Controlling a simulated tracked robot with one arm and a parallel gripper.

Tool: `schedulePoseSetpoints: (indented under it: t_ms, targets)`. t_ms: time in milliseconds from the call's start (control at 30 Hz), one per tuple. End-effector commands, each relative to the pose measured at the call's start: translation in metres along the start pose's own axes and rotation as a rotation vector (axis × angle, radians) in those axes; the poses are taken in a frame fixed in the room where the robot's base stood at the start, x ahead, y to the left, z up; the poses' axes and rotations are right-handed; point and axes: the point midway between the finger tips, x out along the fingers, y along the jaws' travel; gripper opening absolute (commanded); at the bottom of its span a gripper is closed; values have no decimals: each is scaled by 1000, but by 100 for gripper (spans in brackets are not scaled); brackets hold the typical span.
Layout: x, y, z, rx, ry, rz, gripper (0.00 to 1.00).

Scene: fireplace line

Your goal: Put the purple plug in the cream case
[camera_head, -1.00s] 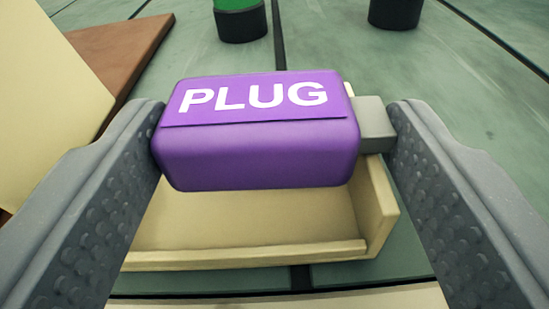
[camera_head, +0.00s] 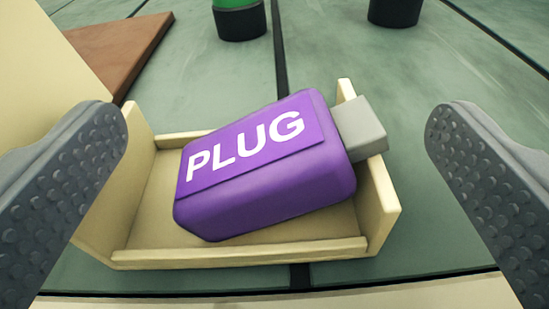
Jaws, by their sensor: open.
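The purple plug (camera_head: 270,185), marked "PLUG" in white with a grey tip (camera_head: 361,128), lies tilted in the cream case (camera_head: 240,255). Its left end is low inside the case. Its right end is raised, and the grey tip sticks out over the case's right wall. The case is a shallow open tray on the green floor. My gripper (camera_head: 278,150) is open, with one textured finger on each side of the plug and case. Neither finger touches the plug. The plug hides part of the case's floor and back wall.
A brown board (camera_head: 125,50) and a cream panel (camera_head: 35,75) stand at the upper left. A green and black cylinder (camera_head: 240,20) and a black one (camera_head: 395,10) are at the back. The green floor (camera_head: 460,80) is clear at the right.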

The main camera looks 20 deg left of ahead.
Motion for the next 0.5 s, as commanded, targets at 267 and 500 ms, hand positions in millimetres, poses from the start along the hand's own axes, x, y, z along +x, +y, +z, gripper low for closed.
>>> schedulePoseSetpoints:
  t_ms: [267,500]
  targets:
    - [-10,1,0,-1,0,1,94]
    - [-23,0,1,3,-1,0,94]
